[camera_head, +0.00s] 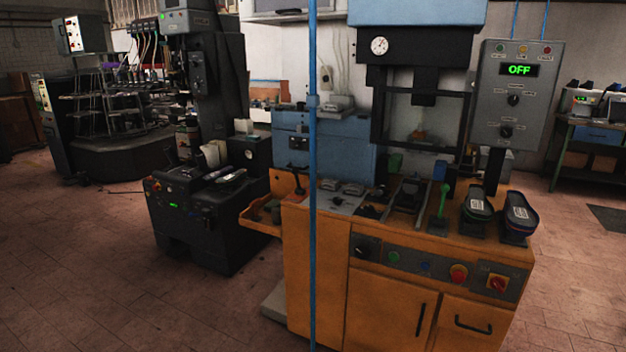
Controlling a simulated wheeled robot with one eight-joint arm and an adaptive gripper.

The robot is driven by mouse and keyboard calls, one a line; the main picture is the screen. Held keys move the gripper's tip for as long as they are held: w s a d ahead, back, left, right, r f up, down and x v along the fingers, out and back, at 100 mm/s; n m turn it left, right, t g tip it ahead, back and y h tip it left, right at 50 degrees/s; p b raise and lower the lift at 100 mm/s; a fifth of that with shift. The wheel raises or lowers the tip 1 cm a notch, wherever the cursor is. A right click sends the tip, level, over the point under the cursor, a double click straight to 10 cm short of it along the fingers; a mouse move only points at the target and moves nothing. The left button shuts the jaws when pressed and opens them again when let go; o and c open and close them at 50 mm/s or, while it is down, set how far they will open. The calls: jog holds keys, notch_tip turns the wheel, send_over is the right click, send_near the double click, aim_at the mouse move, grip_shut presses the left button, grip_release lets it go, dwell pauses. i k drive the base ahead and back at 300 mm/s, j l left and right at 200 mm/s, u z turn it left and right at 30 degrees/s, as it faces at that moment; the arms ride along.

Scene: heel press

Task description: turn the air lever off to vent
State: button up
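An orange heel press machine (330,262) stands right of centre, with a blue-topped press head above it. A lever with a green knob and green stem (442,204) stands upright on its bench top, left of two dark shoe-like pieces. I cannot tell for sure whether it is the air lever; no label on it is legible. A grey control box (517,95) at the upper right shows a green "OFF" on its display. A round gauge (379,46) is on the press head; its reading is too small to tell. My gripper is not in view.
A thin blue vertical pole (313,200) crosses the view in front of the bench's left part. The front panel (436,268) carries knobs and buttons. An orange side tray (262,222) juts out left. A dark machine (205,225) stands further left. Tiled floor is clear at lower left.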

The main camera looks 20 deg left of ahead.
aim_at(295, 170)
jog(key=u, duration=1.1)
